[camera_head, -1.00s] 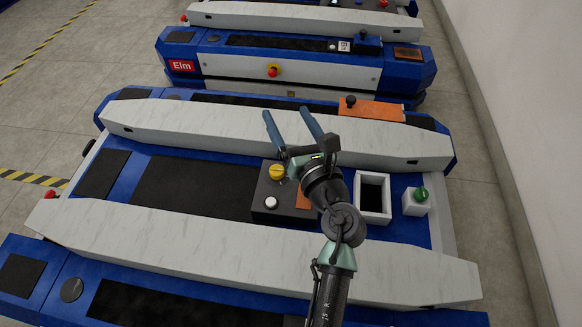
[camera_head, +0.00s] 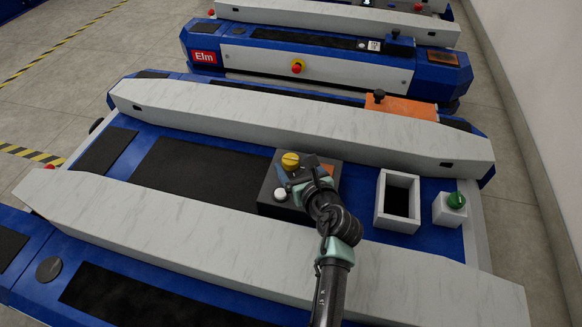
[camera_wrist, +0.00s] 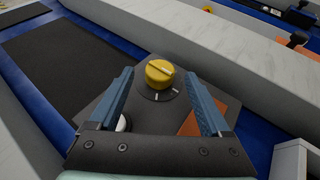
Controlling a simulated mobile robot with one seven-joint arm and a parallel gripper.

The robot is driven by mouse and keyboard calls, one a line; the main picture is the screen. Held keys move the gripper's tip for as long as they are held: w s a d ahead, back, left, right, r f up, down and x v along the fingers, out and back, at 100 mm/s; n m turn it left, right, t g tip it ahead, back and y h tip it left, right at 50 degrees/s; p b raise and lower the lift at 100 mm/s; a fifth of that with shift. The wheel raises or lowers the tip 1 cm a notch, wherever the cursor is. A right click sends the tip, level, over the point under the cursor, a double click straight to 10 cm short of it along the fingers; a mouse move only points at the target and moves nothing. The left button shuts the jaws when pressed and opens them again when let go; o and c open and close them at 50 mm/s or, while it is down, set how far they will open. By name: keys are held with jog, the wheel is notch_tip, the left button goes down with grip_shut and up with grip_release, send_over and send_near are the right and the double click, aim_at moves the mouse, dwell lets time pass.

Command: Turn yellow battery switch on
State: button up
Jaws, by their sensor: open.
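The yellow battery switch (camera_head: 290,161) is a round knob on a dark box (camera_head: 268,207) set in the blue deck of the near cart. In the wrist view the yellow switch (camera_wrist: 159,73) lies ahead, between and beyond my open fingertips, with white tick marks on the panel near it. My gripper (camera_head: 284,176) is over the box, close to the knob; in the wrist view my gripper (camera_wrist: 168,86) has both blue fingers apart with nothing held. I cannot tell whether the fingers touch the knob.
A white open frame (camera_head: 380,200) and a green knob (camera_head: 456,201) stand to the right. White rails (camera_head: 300,132) run along both sides of the deck.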

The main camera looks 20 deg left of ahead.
aim_at(292, 160)
jog(key=shift+b+x, duration=1.05)
jog(key=shift+x, duration=0.95)
jog(key=shift+r, duration=0.1)
grip_shut()
